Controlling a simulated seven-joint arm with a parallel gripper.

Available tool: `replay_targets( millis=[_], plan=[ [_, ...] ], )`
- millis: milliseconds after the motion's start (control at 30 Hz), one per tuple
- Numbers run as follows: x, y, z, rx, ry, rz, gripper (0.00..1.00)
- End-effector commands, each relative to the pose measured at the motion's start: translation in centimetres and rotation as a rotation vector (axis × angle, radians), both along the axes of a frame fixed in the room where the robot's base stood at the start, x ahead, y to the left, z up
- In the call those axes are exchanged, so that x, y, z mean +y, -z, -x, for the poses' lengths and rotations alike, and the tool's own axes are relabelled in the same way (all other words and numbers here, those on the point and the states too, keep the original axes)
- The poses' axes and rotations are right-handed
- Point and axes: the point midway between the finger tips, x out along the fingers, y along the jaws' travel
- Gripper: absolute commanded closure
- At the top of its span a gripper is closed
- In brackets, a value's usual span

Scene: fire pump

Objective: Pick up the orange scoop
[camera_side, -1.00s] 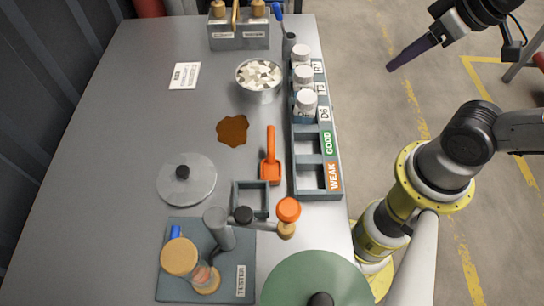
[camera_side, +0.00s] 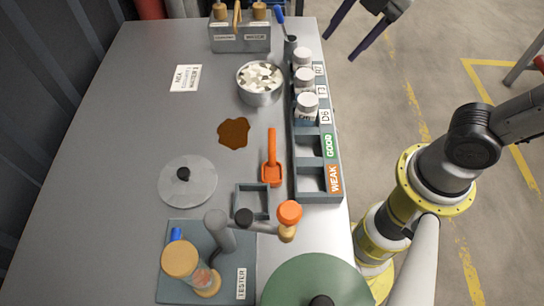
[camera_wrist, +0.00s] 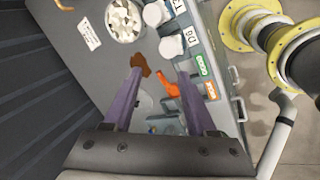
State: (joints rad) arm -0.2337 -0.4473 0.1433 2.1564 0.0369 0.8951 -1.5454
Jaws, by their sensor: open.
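The orange scoop (camera_side: 271,160) lies on the grey table, its handle pointing to the back and its pan to the front, just left of the rack. It also shows in the wrist view (camera_wrist: 168,84), beyond and between the fingers. My gripper (camera_side: 344,42) is open and empty, with two purple fingers spread apart. It is at the upper right in the side view, high up and beyond the table's right edge, well apart from the scoop. In the wrist view its fingers (camera_wrist: 157,84) reach forward over the table.
A rack (camera_side: 332,160) with white-capped jars and slots marked GOOD and WEAK stands right of the scoop. A small square tray (camera_side: 236,202) and a tester (camera_side: 246,282) are in front. A brown stain (camera_side: 233,133), a lid (camera_side: 200,183) and a bowl of white pieces (camera_side: 243,88) are left and behind.

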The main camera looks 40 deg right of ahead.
Motion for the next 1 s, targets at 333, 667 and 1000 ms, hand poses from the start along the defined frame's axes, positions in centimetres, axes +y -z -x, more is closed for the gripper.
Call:
replay_targets(
  millis=[333,667,1000],
  plan=[
    [12.2,6.9,-2.5,0.170,-0.684,0.166,0.43],
    [13.7,10.7,-1.7,0.202,-0.729,0.180,0.43],
    [14.3,16.0,-2.2,0.199,-0.727,0.178,0.43]
  ],
)
